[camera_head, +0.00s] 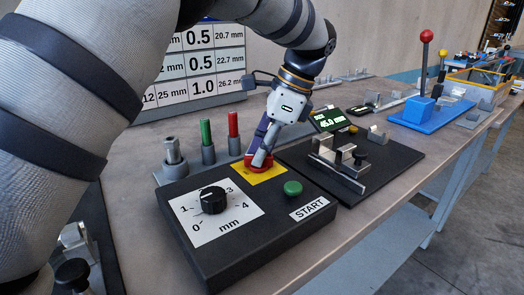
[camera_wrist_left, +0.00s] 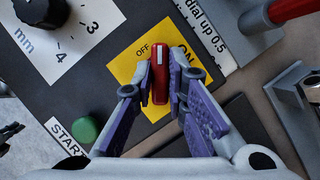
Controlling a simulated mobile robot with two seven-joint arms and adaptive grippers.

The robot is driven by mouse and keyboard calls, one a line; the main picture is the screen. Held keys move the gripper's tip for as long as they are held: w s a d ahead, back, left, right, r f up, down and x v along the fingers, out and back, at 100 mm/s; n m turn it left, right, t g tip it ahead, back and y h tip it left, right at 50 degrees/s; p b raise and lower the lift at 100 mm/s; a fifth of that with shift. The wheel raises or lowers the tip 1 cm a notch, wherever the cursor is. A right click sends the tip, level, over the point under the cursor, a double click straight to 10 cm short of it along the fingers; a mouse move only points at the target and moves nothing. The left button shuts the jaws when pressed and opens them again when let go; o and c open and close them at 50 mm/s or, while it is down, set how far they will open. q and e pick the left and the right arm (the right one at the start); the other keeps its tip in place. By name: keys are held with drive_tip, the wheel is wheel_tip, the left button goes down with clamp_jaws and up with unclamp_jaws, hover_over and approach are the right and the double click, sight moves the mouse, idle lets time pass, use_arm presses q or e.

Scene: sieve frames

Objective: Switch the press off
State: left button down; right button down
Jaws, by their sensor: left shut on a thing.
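The black press control box (camera_head: 225,255) stands on the table. It has a yellow plate (camera_head: 270,174) marked OFF and ON. A red switch handle with a white stripe (camera_wrist_left: 160,82) sits on this plate, between the OFF label and the partly covered ON label. I cannot tell which position it is set to. My left gripper (camera_head: 261,156) reaches down over the plate, its fingers shut around the red handle. In the left wrist view its fingers (camera_wrist_left: 161,80) flank the handle on both sides. My right gripper does not show clearly.
A black dial (camera_head: 213,200) and a green START button (camera_head: 293,188) sit on the same box. Green and red pins (camera_head: 233,124) stand behind it. A black fixture plate (camera_head: 385,160) with metal parts and a display lies to the right.

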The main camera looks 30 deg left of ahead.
use_arm(q)
drive_tip(key=n+g+h, duration=0.1)
drive_tip(key=n, duration=0.2)
drive_tip(key=shift+w+n+b, duration=0.15)
drive_tip(key=shift+n+b, duration=0.15)
drive_tip(key=shift+a+n+g+h, duration=0.1)
drive_tip(key=shift+n+g+h, duration=0.35)
drive_tip(key=shift+n, duration=1.35)
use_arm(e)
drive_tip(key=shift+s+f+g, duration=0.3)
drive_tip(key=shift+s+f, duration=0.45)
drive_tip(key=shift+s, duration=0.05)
use_arm(q)
drive_tip(key=shift+h, duration=0.25)
drive_tip(key=c, duration=1.6)
unclamp_jaws()
